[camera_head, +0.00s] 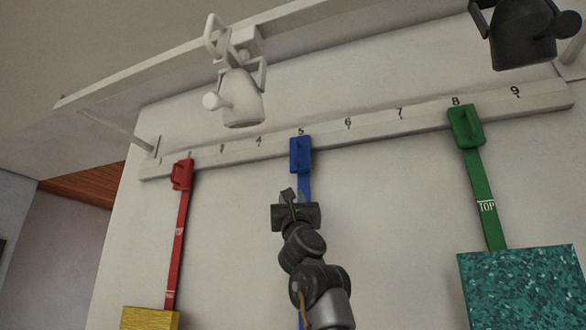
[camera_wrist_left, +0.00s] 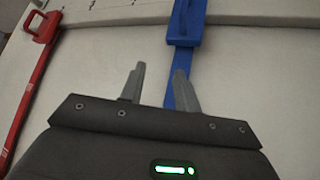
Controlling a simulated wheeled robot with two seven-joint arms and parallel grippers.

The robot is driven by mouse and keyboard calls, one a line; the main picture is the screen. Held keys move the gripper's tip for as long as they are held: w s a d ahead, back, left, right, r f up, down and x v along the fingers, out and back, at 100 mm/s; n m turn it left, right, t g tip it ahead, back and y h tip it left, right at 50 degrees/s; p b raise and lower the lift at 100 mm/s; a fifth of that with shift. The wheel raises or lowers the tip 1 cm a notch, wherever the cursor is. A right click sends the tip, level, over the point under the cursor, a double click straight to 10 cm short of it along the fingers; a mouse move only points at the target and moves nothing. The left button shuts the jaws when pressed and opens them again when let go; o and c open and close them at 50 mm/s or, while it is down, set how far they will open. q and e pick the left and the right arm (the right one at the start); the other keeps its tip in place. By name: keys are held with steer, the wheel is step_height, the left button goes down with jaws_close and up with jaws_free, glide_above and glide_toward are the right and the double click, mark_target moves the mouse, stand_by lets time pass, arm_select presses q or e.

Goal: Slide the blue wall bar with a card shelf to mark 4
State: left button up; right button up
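The blue wall bar (camera_head: 304,183) hangs from a blue slider with a handle (camera_head: 301,154) on the numbered white rail (camera_head: 378,132), at mark 5. Mark 4 (camera_head: 259,141) is just to its left. My arm hides most of the bar's lower part, and no card shelf can be made out. My left gripper (camera_head: 288,196) is just below the slider, in front of the bar. In the left wrist view its fingers (camera_wrist_left: 159,70) are apart and empty, with the blue bar (camera_wrist_left: 184,58) behind the right finger. My right gripper is not in view.
A red bar (camera_head: 179,232) with a yellow block (camera_head: 150,318) hangs to the left. A green bar (camera_head: 486,200) with a teal panel (camera_head: 522,287) hangs near mark 8. A white lamp (camera_head: 240,100) and a dark lamp (camera_head: 522,35) are above the rail. The rail between blue and red is clear.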

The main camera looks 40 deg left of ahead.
mark_target(294, 151)
arm_select(q)
steer(key=s+d+r+m+t+h, duration=0.3)
steer(key=s+r+m+t+h, duration=0.25)
steer(key=r+h, duration=0.2)
steer(key=p+x, duration=0.3)
steer(key=x, duration=0.2)
steer(key=p+x, duration=0.4)
steer(key=shift+w+r, duration=0.1)
steer(key=shift+w, duration=0.45)
steer(key=shift+w+a+r+p, duration=0.15)
steer(key=shift+w+r+p, duration=0.25)
steer(key=shift+p, duration=0.25)
steer(key=shift+f, duration=0.1)
jaws_close()
